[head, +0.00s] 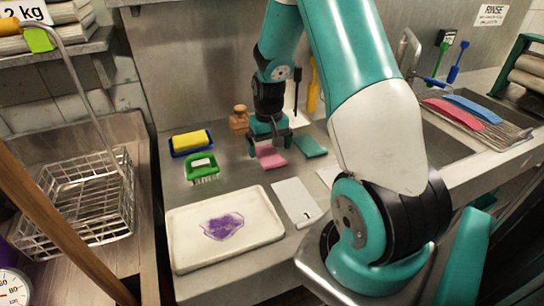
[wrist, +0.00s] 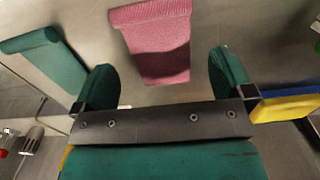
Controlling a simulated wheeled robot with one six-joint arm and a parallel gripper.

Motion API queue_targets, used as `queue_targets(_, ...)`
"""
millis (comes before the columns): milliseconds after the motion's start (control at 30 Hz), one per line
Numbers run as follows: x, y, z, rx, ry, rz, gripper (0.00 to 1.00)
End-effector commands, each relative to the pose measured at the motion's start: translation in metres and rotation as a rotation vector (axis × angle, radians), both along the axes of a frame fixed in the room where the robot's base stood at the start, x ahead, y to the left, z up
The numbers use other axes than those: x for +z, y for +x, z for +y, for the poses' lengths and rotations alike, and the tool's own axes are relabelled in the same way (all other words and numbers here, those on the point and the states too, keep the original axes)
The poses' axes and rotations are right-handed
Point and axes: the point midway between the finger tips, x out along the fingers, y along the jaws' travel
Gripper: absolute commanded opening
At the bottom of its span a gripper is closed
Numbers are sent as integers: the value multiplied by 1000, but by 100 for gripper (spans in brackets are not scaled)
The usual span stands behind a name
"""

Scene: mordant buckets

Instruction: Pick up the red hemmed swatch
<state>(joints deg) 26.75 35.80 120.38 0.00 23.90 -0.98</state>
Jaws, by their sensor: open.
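The red hemmed swatch looks pink-red in these views. In the head view the swatch (head: 271,158) lies on the steel counter, just below and in front of my gripper (head: 270,140). In the wrist view the swatch (wrist: 157,42) is at the upper middle, with a folded hem along its far edge. My gripper (wrist: 163,85) is open, with its green fingers on either side of the swatch's near end in the picture. Nothing is between the fingers that I can see as held. Whether the fingertips touch the counter, I cannot tell.
A teal swatch (head: 310,146) lies to the right. A green brush (head: 202,168), a yellow sponge on a blue dish (head: 189,154) and a wooden stamp (head: 239,120) stand to the left. A white tray (head: 180,250) with a purple stain and a white card (head: 296,202) lie in front.

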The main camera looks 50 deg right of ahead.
Motion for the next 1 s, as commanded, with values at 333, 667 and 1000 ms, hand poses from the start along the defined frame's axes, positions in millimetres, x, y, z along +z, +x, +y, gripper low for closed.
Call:
queue_targets(333,-19,1,0,0,-1,-2,99)
queue_targets(667,-19,1,0,0,-1,-2,46)
queue_targets(1000,-17,1,0,0,-1,-2,46)
